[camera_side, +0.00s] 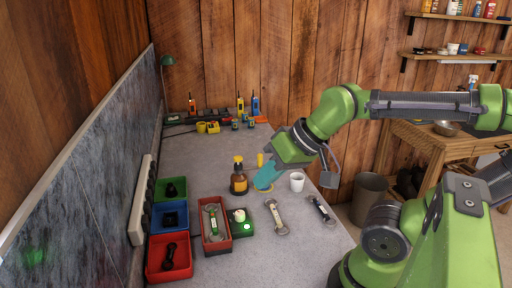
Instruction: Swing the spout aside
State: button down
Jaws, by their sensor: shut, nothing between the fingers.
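I cannot make out for certain which thing is the spout. A small tap-like fitting (473,79) shows at the far right, above a wooden bench; its outline is too small to read. An amber bottle (239,183) with a yellow-and-black top stands upright on the grey worktop. My gripper (266,180) points down over the worktop just right of the bottle, shut and empty. It is far from the tap-like fitting. Whether it touches the bottle or the worktop cannot be told.
Green, blue and red bins (170,258) line the worktop's left side. A red tray (216,228), a white cup (297,182) and wrench-like tools (277,215) lie nearby. A metal bowl (447,128) sits on the wooden bench. A bin (369,197) stands on the floor.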

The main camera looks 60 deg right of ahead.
jog(key=c, duration=1.8)
grip_release()
jog(key=shift+o, duration=1)
jog(key=shift+d+f, duration=0.1)
jog(key=shift+d, duration=0.05)
jog(key=o, duration=0.5)
jog(key=shift+w+d+f+m+g, duration=0.25)
jog(key=shift+w+d, duration=0.25)
jog(key=shift+w, duration=0.05)
jog(key=shift+w+d+f+m+g, duration=0.25)
jog(key=shift+w+d, duration=0.2)
jog(key=shift+w, duration=0.1)
jog(key=shift+o, duration=0.3)
jog(key=w+d+r+m+g+h, duration=0.1)
jog(key=w+d+m, duration=0.1)
jog(key=w+d, duration=0.5)
jog(key=shift+w+d+r+g, duration=0.15)
jog(key=shift+w+d+g, duration=0.2)
jog(key=shift+d, duration=0.3)
jog(key=m+g+h, duration=0.1)
jog(key=m+g, duration=0.4)
send_near(260, 154)
jog(key=shift+t, duration=0.25)
notch_tip(260, 154, down, 11)
jog(key=shift+s+f, duration=0.1)
jog(key=shift+s, duration=0.05)
jog(key=shift+c, duration=0.3)
grip_shut()
